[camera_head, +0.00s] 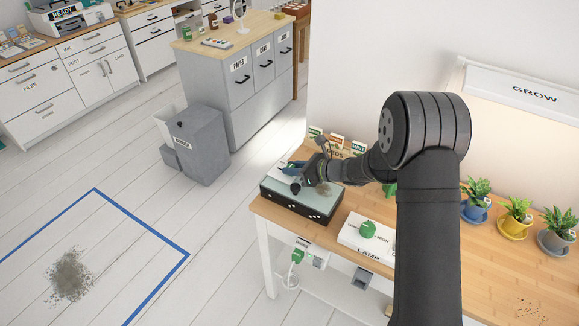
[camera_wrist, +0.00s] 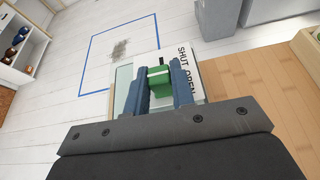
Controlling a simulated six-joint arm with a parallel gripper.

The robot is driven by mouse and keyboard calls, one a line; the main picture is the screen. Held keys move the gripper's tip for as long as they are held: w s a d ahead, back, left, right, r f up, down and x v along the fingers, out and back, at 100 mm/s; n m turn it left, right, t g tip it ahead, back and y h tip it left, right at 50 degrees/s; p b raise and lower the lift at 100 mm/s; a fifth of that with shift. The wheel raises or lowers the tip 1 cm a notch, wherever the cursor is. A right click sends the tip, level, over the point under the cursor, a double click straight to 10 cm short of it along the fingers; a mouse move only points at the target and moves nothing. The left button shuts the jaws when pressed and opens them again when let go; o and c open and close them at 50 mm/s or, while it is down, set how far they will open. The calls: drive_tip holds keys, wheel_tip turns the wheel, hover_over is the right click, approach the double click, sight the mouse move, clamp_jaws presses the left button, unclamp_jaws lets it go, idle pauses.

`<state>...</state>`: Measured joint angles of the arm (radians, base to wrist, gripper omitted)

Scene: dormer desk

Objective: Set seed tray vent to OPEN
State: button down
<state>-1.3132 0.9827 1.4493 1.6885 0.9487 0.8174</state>
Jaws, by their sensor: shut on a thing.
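The seed tray (camera_head: 300,204) is a black box with a pale, glassy lid, standing at the left end of the wooden bench. In the wrist view, a white vent plate (camera_wrist: 188,62) on it is lettered SHUT farther away and OPEN nearer to me. A green vent slider (camera_wrist: 159,78) sits on the plate, roughly beside the word OPEN. A short dark slot mark shows beyond it, towards SHUT. My gripper (camera_wrist: 160,84) has its blue fingers on both sides of the green slider and is shut on it. In the head view, my gripper (camera_head: 292,170) is low over the lid and hides the slider.
A white lamp panel (camera_head: 362,238) with a green knob is close right of the tray. Seed packets (camera_head: 336,142) stand behind it. Potted plants (camera_head: 515,215) line the bench's right side. A grey bin (camera_head: 200,143) and a grey cabinet (camera_head: 235,85) stand beyond the bench.

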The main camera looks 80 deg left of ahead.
drive_tip(key=c, duration=1.2)
unclamp_jaws()
drive_tip(key=shift+d+f, duration=0.1)
drive_tip(key=v, duration=1.7)
drive_tip(key=shift+w+d, duration=0.15)
drive_tip(key=x, duration=1.7)
drive_tip(key=shift+a, duration=0.3)
